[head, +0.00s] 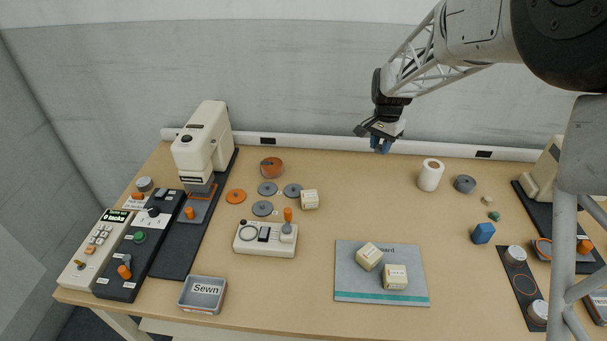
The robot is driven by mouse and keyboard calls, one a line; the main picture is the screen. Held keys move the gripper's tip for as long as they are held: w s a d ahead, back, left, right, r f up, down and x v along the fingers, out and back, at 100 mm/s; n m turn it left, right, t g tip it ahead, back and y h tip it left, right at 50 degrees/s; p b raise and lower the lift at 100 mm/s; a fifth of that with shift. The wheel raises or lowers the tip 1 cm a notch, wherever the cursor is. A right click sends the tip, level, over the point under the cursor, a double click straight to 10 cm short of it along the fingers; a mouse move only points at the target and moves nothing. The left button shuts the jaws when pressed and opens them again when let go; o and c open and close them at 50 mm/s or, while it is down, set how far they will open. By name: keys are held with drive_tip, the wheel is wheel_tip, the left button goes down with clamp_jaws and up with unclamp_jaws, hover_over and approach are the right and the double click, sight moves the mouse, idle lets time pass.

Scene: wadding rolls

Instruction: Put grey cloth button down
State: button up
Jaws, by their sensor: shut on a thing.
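My gripper (381,147) is in the head view, high above the back edge of the table and pointing down. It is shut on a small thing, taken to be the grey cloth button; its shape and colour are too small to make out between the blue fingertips. It is well clear of the table top. A small green piece (494,216) and a small beige piece (487,201) lie on the table at the right.
A grey board (350,290) bears two cream blocks. Flat grey discs (262,208) lie left of centre. A "Sewn" tray (203,294) is front left. The back centre is bare.

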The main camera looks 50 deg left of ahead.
drive_tip(key=s+a+f+n, duration=0.1)
drive_tip(key=s+a, duration=0.5)
drive_tip(key=a, duration=0.4)
drive_tip(key=s+a+n, duration=0.2)
drive_tip(key=s+a, duration=0.3)
drive_tip(key=a, duration=0.5)
hover_over(303, 174)
wheel_tip(303, 174, down, 4)
drive_tip(key=shift+w+f, duration=0.1)
drive_tip(key=shift+f, duration=0.45)
drive_tip(key=shift+f, duration=3.15)
drive_tip(key=shift+f, duration=0.1)
drive_tip(key=shift+f, duration=1.75)
drive_tip(key=shift+f, duration=0.15)
